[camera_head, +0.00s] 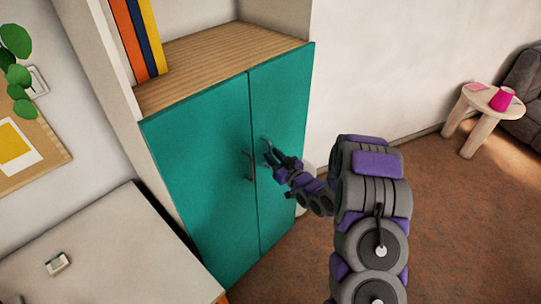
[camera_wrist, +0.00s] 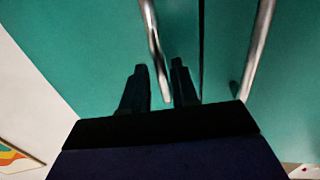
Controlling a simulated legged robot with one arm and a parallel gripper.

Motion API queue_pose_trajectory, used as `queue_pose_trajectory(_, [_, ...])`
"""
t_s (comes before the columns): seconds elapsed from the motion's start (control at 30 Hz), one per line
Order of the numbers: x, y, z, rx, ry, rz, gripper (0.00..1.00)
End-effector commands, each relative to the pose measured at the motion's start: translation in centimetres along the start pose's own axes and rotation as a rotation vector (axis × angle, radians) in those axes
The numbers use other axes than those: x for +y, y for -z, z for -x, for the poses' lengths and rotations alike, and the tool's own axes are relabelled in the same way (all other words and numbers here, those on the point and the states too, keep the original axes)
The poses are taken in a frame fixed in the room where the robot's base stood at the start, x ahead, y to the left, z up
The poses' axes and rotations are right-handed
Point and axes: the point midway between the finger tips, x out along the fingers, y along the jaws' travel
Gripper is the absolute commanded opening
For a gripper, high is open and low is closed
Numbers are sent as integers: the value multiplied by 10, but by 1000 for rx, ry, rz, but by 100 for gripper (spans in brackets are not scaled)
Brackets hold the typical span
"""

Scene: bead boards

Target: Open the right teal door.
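The right teal door (camera_head: 283,110) is closed, flush with the left teal door (camera_head: 200,165), with a thin dark seam between them. The right door's metal handle (camera_head: 266,147) stands beside the seam; it also shows in the wrist view (camera_wrist: 152,38). My gripper (camera_head: 270,158) is at this handle. In the wrist view, my two dark fingers (camera_wrist: 159,68) are apart, with the lower end of the handle showing between them. A gap shows beside the handle, and I cannot tell whether either finger touches it. The left door's handle (camera_head: 249,165) is across the seam and also shows in the wrist view (camera_wrist: 260,45).
A pale table (camera_head: 120,245) stands at the lower left, close to the left door. Books (camera_head: 140,40) stand on the wooden shelf (camera_head: 205,55) above the doors. Brown floor (camera_head: 455,220) is open to the right, with a small round table (camera_head: 476,105) farther back.

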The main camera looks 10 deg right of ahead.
Motion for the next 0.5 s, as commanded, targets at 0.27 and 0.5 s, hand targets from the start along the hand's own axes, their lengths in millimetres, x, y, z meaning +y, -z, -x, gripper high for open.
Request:
queue_pose_trajectory(0.27, [0, -1, -20, -3, 0, -1, 29])
queue_pose_trajectory(0.5, [0, -1, -21, -2, 0, -2, 29])
